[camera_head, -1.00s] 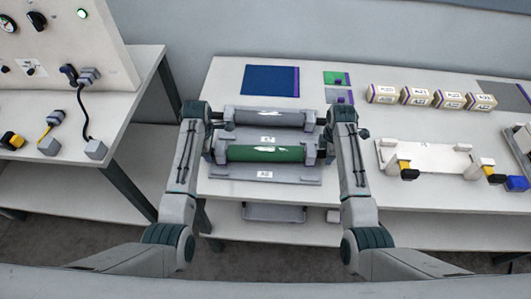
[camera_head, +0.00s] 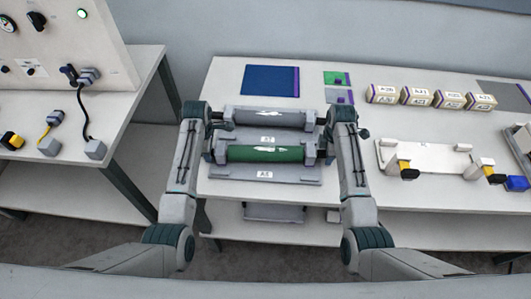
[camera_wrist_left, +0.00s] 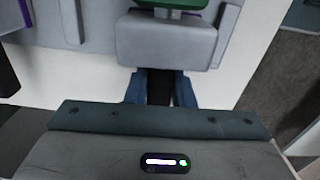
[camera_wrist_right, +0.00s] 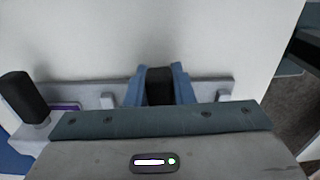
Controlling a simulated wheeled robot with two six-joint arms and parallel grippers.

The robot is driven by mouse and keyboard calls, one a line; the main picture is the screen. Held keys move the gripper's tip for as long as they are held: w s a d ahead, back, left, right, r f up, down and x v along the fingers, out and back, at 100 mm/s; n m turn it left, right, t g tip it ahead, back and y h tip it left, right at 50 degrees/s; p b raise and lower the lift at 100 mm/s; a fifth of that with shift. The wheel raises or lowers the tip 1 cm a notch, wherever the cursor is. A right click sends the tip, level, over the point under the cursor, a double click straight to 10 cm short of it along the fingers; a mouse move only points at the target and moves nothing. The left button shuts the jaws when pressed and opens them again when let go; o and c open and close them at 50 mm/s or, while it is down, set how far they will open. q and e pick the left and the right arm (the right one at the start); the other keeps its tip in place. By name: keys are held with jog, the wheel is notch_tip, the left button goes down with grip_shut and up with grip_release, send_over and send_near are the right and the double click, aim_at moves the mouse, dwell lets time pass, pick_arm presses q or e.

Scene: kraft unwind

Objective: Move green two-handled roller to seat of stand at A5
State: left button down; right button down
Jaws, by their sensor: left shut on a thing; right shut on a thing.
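The green roller (camera_head: 265,154) lies level between the end blocks of the front grey stand (camera_head: 295,174). I cannot tell whether it rests fully in the seat. The stand's front label looks like A5 or A6, too small to be sure. My left gripper (camera_head: 209,141) is shut on the roller's left black handle (camera_wrist_left: 159,90), just outside the grey end block (camera_wrist_left: 165,38). My right gripper (camera_head: 327,141) is shut on the right black handle (camera_wrist_right: 159,84). The roller body is hidden in the right wrist view.
A grey roller (camera_head: 262,117) sits on another stand right behind. A blue mat (camera_head: 270,80) and small green and grey pads (camera_head: 336,78) lie at the back. Labelled boxes (camera_head: 417,96) and a white fixture (camera_head: 427,157) stand to the right. Bare table lies between.

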pick_arm(q)
jog(key=shift+w+r, duration=0.15)
jog(key=shift+r, duration=0.1)
pick_arm(e)
jog(key=shift+w+r, duration=0.15)
jog(key=shift+r, duration=0.1)
dwell(0.3)
